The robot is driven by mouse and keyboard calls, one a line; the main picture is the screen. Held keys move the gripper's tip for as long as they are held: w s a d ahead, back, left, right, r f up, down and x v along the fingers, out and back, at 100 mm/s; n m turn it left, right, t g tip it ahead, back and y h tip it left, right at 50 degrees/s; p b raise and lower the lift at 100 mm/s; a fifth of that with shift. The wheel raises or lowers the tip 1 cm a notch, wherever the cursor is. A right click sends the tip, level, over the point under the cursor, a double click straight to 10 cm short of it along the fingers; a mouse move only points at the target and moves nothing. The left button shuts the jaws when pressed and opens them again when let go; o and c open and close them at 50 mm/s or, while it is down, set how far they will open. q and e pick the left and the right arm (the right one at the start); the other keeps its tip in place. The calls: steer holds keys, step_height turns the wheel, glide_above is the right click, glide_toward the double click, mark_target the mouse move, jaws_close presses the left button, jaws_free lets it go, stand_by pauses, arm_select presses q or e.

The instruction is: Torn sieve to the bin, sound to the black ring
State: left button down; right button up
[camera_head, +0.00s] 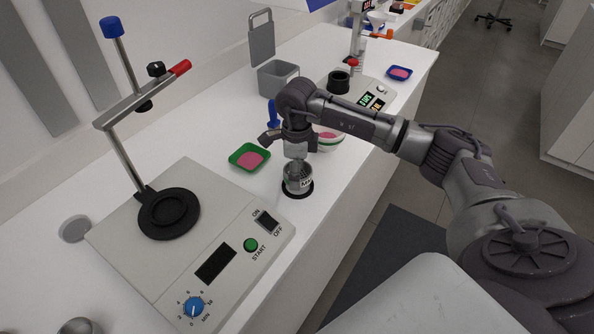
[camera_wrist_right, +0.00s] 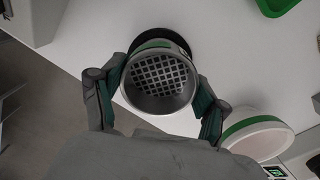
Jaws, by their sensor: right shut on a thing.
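A round metal sieve (camera_head: 299,182) with a pale label stands upright at the black ring (camera_head: 297,194) on the white counter. My right gripper (camera_head: 296,153) comes down on it from above. In the right wrist view my right gripper (camera_wrist_right: 157,80) has a finger on each side of the sieve (camera_wrist_right: 160,76) and is shut on it. Its mesh is an even square grid, with no tear that I can see. The black ring (camera_wrist_right: 186,41) shows behind its rim; I cannot tell whether they touch. A grey open box (camera_head: 277,80), possibly the bin, stands farther back. My left gripper is out of view.
A white bowl with a green band (camera_head: 331,141) stands close beside my right gripper. A green tray of pink powder (camera_head: 249,157) lies left of the ring. A large machine with a stand (camera_head: 215,245) fills the near counter. A blue tray (camera_head: 399,73) lies far back.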

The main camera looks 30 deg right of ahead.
steer(key=shift+f, duration=0.15)
steer(key=shift+f+b, duration=0.35)
steer(key=shift+b, duration=0.05)
steer(key=shift+f+b, duration=0.5)
steer(key=shift+f, duration=0.15)
steer(key=o, duration=1.2)
steer(key=shift+r, duration=0.1)
step_height(320, 180, up, 12)
